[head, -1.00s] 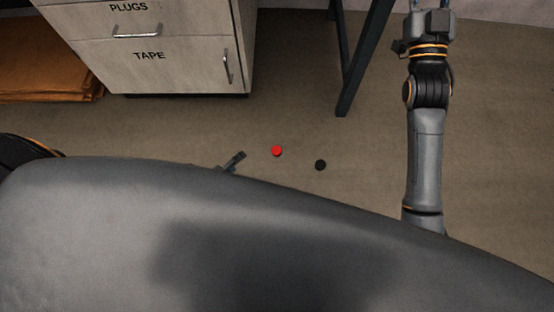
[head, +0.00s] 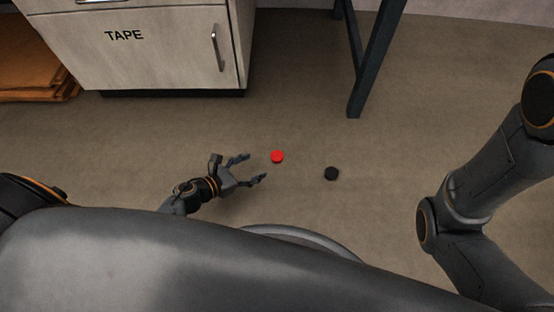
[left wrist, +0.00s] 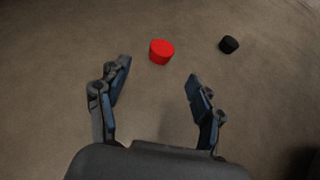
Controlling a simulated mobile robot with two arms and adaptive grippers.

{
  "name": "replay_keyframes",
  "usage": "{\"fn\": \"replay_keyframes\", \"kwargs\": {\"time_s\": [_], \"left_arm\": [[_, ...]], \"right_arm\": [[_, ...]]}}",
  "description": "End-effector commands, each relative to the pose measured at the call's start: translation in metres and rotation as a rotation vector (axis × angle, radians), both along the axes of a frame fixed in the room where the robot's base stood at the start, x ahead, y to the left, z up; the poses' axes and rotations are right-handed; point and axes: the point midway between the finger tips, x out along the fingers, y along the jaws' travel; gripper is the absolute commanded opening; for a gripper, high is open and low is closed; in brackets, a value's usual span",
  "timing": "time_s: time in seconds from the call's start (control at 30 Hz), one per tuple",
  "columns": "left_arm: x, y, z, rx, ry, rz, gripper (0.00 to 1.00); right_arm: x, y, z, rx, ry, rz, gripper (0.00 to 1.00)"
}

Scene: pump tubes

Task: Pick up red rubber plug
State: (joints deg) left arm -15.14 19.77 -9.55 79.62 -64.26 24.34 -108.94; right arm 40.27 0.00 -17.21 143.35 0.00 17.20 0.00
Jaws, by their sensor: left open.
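The red rubber plug (head: 277,157) lies on the floor, a small round red piece. In the left wrist view the red plug (left wrist: 162,52) is ahead of the fingertips, between their lines and nearer the left finger's side. My left gripper (head: 252,168) is open and empty, low near the floor, just left of the plug and apart from it. Its two spread fingers also show in the left wrist view (left wrist: 160,78). My right arm comes in at the right of the head view, but its gripper is out of view.
A black plug (head: 331,173) lies on the floor to the right of the red one. A cabinet (head: 150,62) with a TAPE label stands at the back left, beside brown folded material (head: 35,65). A dark table leg (head: 372,65) stands behind. The floor around the plugs is clear.

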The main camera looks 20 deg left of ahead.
Motion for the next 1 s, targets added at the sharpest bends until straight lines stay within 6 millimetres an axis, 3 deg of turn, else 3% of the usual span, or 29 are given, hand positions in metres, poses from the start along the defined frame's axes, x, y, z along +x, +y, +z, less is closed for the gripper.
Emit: {"fn": "replay_keyframes", "kwargs": {"time_s": [0.2, 0.47, 0.7, 1.0], "left_arm": [[0.033, -0.021, -0.019, -0.002, 0.0, 0.002, 0.66], [0.048, -0.032, -0.025, -0.003, 0.001, 0.001, 0.66], [0.075, -0.052, -0.037, -0.003, 0.002, 0.002, 0.66], [0.082, -0.057, -0.038, -0.003, 0.004, 0.003, 0.66]], "right_arm": [[0.001, 0.0, -0.018, 0.0, 0.003, 0.0, 0.34], [0.001, 0.0, -0.026, 0.0, 0.004, 0.0, 0.34], [0.001, 0.0, -0.043, -0.001, 0.003, -0.001, 0.34], [0.001, 0.0, -0.044, -0.001, 0.003, -0.001, 0.34]]}}
